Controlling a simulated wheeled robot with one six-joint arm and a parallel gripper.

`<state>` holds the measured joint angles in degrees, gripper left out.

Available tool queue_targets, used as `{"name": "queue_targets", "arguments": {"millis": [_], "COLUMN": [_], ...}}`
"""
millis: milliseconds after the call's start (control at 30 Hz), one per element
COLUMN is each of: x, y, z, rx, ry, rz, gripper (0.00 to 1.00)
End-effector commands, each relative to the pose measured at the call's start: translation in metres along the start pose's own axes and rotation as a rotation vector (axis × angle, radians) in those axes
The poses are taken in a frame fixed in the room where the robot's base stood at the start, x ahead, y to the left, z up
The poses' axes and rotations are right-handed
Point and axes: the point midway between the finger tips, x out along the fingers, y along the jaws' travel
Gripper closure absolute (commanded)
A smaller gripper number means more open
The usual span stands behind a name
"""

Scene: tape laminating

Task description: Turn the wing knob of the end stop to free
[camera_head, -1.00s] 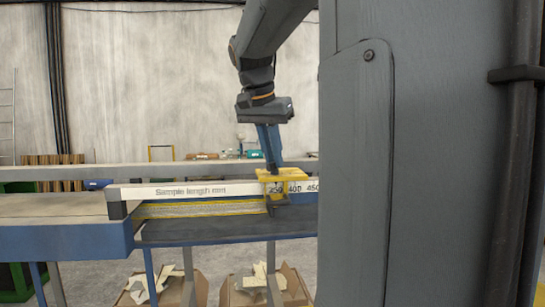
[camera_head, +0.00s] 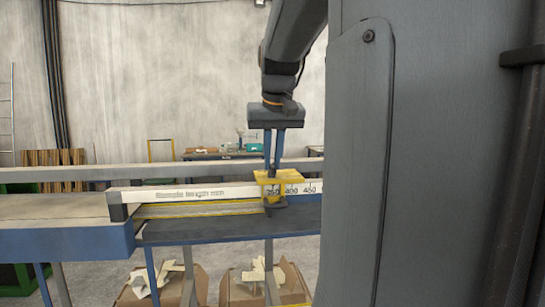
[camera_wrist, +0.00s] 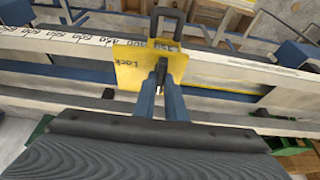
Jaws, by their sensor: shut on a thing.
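The yellow end stop (camera_head: 286,176) sits on the white sample length rail (camera_head: 235,192), near the 350 and 400 marks. In the wrist view its yellow plate (camera_wrist: 130,66) shows the word "Lock" and a dark loop (camera_wrist: 167,22) beyond it. My gripper (camera_head: 273,166) points down onto the top of the end stop. In the wrist view my gripper (camera_wrist: 161,84) has its blue fingers closed around a small dark piece, the wing knob (camera_wrist: 161,66). The knob is mostly hidden between the fingertips, so its exact angle cannot be told.
A dark table (camera_head: 225,231) lies below the rail, with a blue conveyor side (camera_head: 65,242) at left. A grey beam (camera_head: 80,174) runs behind. Open cardboard boxes (camera_head: 262,287) with scraps stand beneath.

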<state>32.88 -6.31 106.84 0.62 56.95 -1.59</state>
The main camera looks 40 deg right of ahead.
Motion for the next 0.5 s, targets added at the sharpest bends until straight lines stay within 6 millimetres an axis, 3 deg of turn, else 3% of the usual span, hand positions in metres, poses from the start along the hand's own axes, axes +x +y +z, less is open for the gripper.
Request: {"name": "queue_targets", "arguments": {"millis": [467,500], "x": [-0.0005,-0.0005], "y": [-0.0002,-0.0002], "z": [-0.0003,-0.0003], "rx": [-0.015,-0.015], "ry": [0.001,0.001], "rz": [-0.006,-0.006], "gripper": [1.00,0.88]}}
